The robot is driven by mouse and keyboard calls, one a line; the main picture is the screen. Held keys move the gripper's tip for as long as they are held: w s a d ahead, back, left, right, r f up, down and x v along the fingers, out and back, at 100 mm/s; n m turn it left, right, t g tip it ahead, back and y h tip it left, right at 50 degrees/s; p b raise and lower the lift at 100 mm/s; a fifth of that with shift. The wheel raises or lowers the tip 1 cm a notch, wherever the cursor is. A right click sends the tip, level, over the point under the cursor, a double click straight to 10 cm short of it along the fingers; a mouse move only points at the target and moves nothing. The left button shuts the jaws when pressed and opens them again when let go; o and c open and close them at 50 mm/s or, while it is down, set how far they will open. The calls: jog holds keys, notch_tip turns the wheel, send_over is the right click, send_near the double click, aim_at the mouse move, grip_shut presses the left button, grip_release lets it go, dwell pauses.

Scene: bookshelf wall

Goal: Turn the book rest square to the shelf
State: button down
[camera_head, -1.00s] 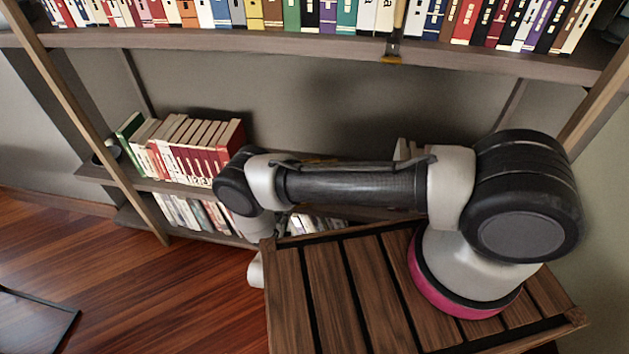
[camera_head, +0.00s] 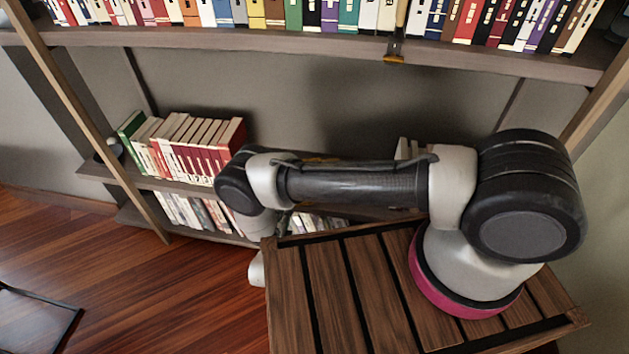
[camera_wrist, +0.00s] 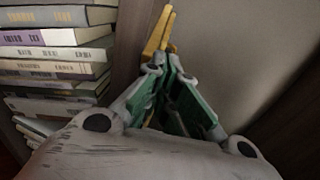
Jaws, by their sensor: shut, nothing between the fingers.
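My gripper (camera_wrist: 159,34) shows in the wrist view, with green inner faces on its finger links and yellow tips close together. It is shut and holds nothing. The tips are in front of a brown board and a plain grey surface; I cannot tell whether they touch anything. I cannot pick out the book rest for sure in either view; my arm covers part of the middle shelf in the head view. The shelf (camera_head: 300,45) runs across the head view, with a long row of books on its upper board.
Red and white books (camera_head: 195,150) stand on the middle shelf at left, and more books (camera_head: 190,211) stand below. In the wrist view, several books (camera_wrist: 55,55) lie left of my gripper, close by. A small pale object (camera_head: 405,148) shows behind my arm.

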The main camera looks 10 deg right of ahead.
jog(key=shift+w, duration=0.1)
dwell(0.3)
jog(key=shift+r+x, duration=0.15)
jog(key=shift+x, duration=1.15)
jog(key=shift+r+x, duration=0.1)
jog(key=shift+x, duration=1.15)
jog(key=shift+f+v, duration=0.2)
jog(key=shift+v, duration=1.75)
